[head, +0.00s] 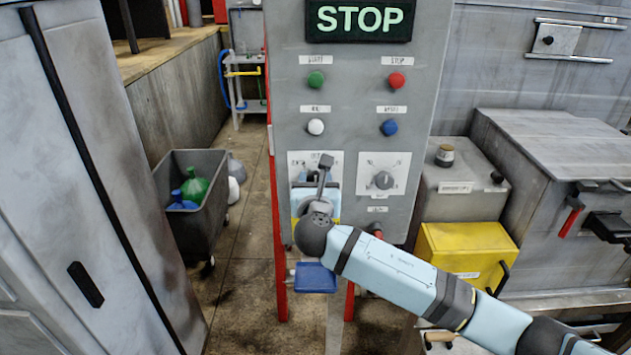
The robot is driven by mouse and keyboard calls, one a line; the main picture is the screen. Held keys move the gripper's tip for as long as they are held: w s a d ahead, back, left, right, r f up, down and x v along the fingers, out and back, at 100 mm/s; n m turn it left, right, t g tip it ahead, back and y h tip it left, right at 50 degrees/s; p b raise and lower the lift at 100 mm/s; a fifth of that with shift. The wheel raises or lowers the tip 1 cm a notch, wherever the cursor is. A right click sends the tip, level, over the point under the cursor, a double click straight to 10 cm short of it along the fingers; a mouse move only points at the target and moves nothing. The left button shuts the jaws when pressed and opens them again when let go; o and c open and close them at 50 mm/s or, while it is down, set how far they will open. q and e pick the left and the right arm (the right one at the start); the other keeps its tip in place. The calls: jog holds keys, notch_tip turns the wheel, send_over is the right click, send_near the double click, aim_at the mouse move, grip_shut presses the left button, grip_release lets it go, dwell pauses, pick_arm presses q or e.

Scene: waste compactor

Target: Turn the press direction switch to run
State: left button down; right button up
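The grey control panel (345,130) stands upright in front of me. It has two rotary switch plates side by side. The right switch is a grey knob (383,180) on a white plate and is uncovered. The left switch plate (300,158) is mostly hidden behind my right gripper (325,165), including its knob. The small labels are too blurred to read, so I cannot tell which switch is the press direction one. The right gripper is at the left plate; I cannot tell whether it touches the knob or how its fingers stand. My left gripper is out of view.
A lit STOP sign (358,19) tops the panel. Below are green (316,81), red (396,80), white (316,127) and blue (389,127) buttons. A grey bin (188,230) stands left, a yellow box (465,248) and grey machine (560,150) right.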

jog(key=shift+f+m, duration=0.1)
jog(key=shift+m, duration=0.2)
jog(key=m+b, duration=0.1)
jog(key=m, duration=0.4)
jog(key=shift+b, duration=0.4)
jog(key=m+b, duration=0.1)
jog(key=m, duration=0.2)
jog(key=shift+m, duration=0.6)
jog(key=o, duration=0.9)
